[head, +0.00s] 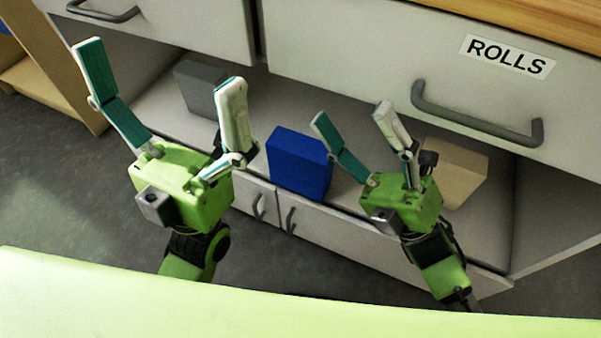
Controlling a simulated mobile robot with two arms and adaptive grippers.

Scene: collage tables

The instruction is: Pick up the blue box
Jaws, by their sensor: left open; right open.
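The blue box (299,163) stands upright on the open shelf of the cabinet, near the middle of the head view. My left gripper (160,70) is open and empty, to the left of the box and apart from it. My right gripper (350,112) is open and empty, just right of the box in the picture. Its left finger shows close to the box's right edge; I cannot tell whether they touch.
A grey box (199,88) stands on the shelf to the left, partly behind my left gripper. A tan box (458,170) stands to the right, behind my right gripper. A drawer labelled "ROLLS" (507,56) overhangs the shelf. Cabinet doors (350,245) with handles are below.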

